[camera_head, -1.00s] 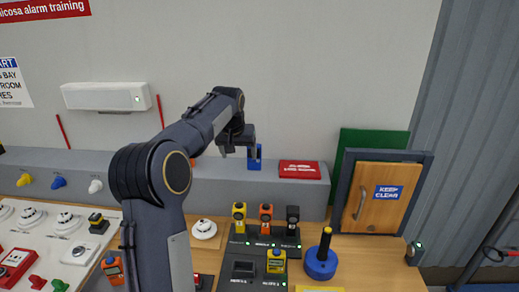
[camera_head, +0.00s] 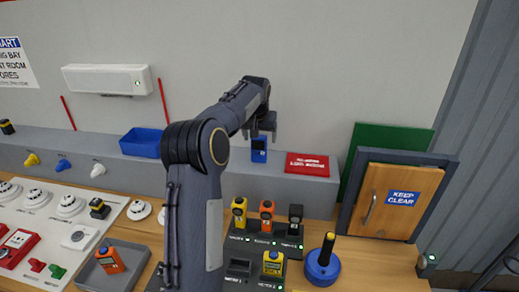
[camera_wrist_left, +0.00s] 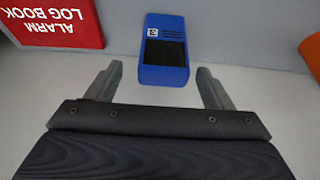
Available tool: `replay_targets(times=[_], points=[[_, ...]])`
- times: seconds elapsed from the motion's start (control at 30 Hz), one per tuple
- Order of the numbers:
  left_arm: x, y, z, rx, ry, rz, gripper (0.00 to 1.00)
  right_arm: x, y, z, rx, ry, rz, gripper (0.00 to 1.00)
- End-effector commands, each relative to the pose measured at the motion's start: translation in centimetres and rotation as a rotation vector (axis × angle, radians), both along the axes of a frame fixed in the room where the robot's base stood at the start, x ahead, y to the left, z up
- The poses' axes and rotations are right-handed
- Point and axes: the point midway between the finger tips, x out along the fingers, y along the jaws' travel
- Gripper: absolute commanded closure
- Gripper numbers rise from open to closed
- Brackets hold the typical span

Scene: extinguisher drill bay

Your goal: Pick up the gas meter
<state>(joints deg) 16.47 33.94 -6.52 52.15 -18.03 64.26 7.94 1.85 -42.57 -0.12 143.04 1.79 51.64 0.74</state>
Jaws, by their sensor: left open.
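A blue handheld meter (camera_head: 259,151) stands on the grey ledge at the back, below my left gripper (camera_head: 263,126). In the left wrist view the blue meter (camera_wrist_left: 164,55) shows a dark screen and a small white label. It lies just beyond the gap between the open fingers of my left gripper (camera_wrist_left: 157,84), apart from both. Other similar meters stand at a dark dock: a yellow one (camera_head: 239,211), an orange one (camera_head: 266,214), a black one (camera_head: 295,217) and a nearer yellow one (camera_head: 273,263). My right gripper is out of view.
A red alarm log book (camera_head: 308,164) lies right of the blue meter. A blue bin (camera_head: 141,142) stands further left on the ledge. A grey tray (camera_head: 127,278) holds an orange meter (camera_head: 110,259). A blue round stand (camera_head: 322,268) and a wooden door panel (camera_head: 397,202) are at right.

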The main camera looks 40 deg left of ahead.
Motion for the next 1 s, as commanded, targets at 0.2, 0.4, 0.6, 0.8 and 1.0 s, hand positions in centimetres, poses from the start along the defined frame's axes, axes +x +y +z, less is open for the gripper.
replay_targets(times=[0.2,0.4,0.6,0.8,1.0], points=[[1.0,1.0,-2.9,-0.001,0.002,0.000,0.25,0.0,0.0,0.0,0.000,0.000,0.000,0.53],[1.2,1.0,-3.1,-0.001,0.000,0.000,0.25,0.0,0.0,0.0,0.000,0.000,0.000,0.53],[1.2,1.0,-3.1,-0.001,0.000,0.000,0.46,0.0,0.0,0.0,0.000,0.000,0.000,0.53],[1.1,1.0,-3.1,0.000,0.000,0.000,0.73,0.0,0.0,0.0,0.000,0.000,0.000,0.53],[1.2,1.0,-3.1,0.000,-0.001,0.000,0.79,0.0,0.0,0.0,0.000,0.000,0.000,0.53]])
